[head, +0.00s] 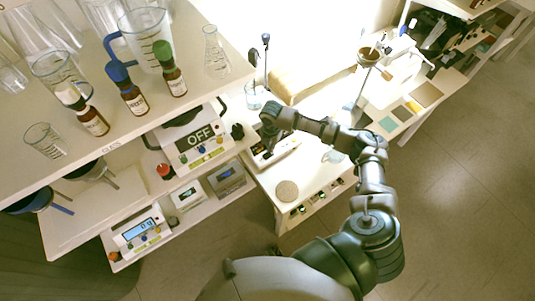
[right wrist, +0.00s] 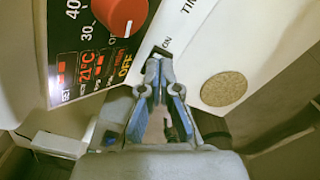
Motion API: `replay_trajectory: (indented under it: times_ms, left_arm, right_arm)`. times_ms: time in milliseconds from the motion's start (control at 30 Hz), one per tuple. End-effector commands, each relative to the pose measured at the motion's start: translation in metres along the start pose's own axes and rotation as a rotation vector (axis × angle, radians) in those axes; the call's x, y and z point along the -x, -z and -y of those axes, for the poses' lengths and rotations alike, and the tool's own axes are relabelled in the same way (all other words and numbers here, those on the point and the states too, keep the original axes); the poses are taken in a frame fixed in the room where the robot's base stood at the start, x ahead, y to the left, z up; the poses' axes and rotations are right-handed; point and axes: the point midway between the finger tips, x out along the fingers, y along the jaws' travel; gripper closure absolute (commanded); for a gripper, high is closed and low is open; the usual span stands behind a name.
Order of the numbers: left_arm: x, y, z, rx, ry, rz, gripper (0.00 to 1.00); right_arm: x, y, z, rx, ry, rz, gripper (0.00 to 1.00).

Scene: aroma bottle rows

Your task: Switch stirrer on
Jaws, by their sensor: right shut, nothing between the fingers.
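The stirrer is a low white device with a dark front panel (right wrist: 90,45) in the right wrist view. The panel bears a red knob (right wrist: 122,14), a glowing 21°C readout and an orange "OFF". In the head view the stirrer (head: 285,148) lies on the white bench, partly hidden by my right gripper. My right gripper (right wrist: 158,65) is shut and empty. Its tips are close to the panel's edge, beside a small "ON" marking on the white surface; I cannot tell whether they touch. In the head view my right gripper (head: 267,148) points down at the stirrer's front. My left gripper is not in view.
A round cork disc (head: 287,190) lies on the bench, right of my gripper in the wrist view (right wrist: 224,89). A beaker (head: 255,95) stands behind. Open floor lies right.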

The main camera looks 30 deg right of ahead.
Motion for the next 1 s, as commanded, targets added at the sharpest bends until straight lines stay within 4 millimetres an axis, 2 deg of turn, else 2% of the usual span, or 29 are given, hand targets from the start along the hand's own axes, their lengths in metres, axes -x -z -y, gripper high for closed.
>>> replay_trajectory:
  times_ms: [1000]
  left_arm:
    - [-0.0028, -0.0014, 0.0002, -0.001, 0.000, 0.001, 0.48]
  right_arm:
    - [-0.0092, -0.0004, 0.0005, 0.000, 0.000, -0.001, 1.00]
